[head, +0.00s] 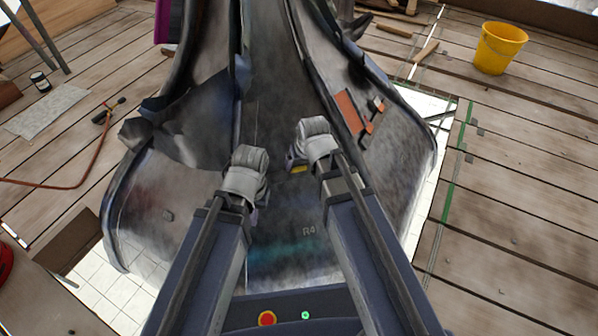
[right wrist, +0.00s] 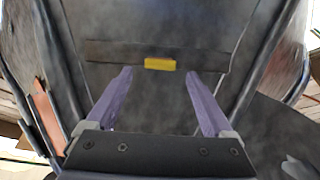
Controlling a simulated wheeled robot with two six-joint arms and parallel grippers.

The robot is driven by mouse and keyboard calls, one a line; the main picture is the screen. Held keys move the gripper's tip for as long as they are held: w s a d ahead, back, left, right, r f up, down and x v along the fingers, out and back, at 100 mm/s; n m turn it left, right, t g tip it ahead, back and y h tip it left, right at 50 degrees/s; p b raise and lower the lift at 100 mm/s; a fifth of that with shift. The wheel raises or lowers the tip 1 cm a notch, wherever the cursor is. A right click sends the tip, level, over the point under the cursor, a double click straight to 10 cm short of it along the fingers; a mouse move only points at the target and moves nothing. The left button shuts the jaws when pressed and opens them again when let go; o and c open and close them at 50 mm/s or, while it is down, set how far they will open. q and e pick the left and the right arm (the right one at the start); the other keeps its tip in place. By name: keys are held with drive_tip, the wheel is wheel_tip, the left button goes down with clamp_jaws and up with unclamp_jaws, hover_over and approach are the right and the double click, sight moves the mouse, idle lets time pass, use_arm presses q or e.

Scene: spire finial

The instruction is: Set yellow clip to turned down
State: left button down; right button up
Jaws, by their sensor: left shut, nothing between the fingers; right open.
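The yellow clip (right wrist: 160,64) is a small bar on a dark strip of the grey spire surface. In the right wrist view it lies just beyond and between the tips of my right gripper (right wrist: 160,75), whose purple fingers are open and apart from it. Which way the clip is turned I cannot tell.
The dark spire (head: 270,60) rises in the middle with ribs and curled leaves. An orange strip (head: 348,111) with small orange pieces is on its right face. A yellow bucket (head: 499,48) stands on the planks at the back right. A red hose (head: 85,165) lies at left.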

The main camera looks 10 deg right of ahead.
sight(300, 168)
drive_tip(key=b+x, duration=0.6)
drive_tip(key=x, duration=0.1)
drive_tip(key=shift+f, duration=0.1)
